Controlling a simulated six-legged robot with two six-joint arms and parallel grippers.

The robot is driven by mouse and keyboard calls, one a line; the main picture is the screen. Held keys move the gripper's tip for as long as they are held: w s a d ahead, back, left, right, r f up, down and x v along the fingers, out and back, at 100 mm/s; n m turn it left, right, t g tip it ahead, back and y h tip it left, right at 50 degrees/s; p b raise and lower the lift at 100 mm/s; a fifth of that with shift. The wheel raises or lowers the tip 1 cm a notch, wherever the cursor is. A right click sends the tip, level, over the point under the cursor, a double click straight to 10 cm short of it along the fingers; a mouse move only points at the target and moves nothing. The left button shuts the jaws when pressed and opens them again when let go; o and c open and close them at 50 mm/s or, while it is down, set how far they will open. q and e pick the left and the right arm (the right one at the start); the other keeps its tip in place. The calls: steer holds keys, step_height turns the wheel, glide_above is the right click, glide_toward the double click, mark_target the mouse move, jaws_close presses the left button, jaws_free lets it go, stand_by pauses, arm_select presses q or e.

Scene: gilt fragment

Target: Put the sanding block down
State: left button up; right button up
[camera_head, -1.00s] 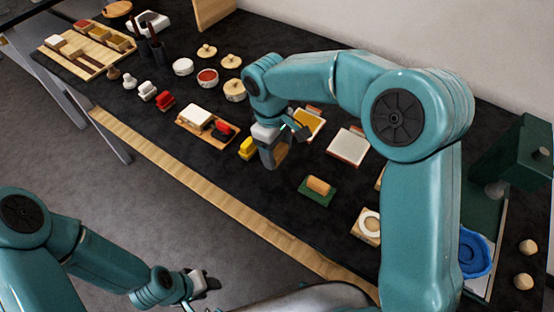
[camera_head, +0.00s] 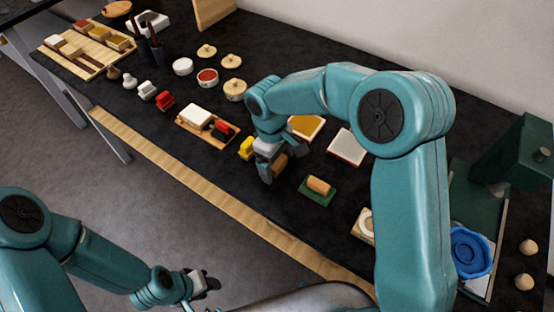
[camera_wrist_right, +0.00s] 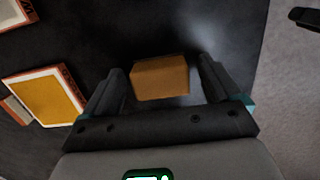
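The sanding block, a small brown block (camera_head: 279,166), is at my right gripper (camera_head: 271,172) over the black table in the head view. In the right wrist view the block (camera_wrist_right: 160,78) lies between the two dark fingers of my right gripper (camera_wrist_right: 160,70). Dark gaps show between the block and both fingers, so the gripper is open around it. The block's underside is hidden, but it looks to be at or near the tabletop. My left gripper (camera_head: 204,283) is low in front of the table, and its opening is unclear.
A yellow block (camera_head: 246,148) stands just left of my right gripper. A green pad with a tan roll-shaped top (camera_head: 317,190) is close on the right. Framed sandpaper-like sheets (camera_head: 346,147) lie behind. The wooden front edge (camera_head: 210,190) borders the table; bare black surface lies near it.

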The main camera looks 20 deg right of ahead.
steer(key=shift+r, duration=0.2)
step_height(320, 180, up, 12)
steer(key=w, duration=0.1)
steer(key=shift+a, duration=0.45)
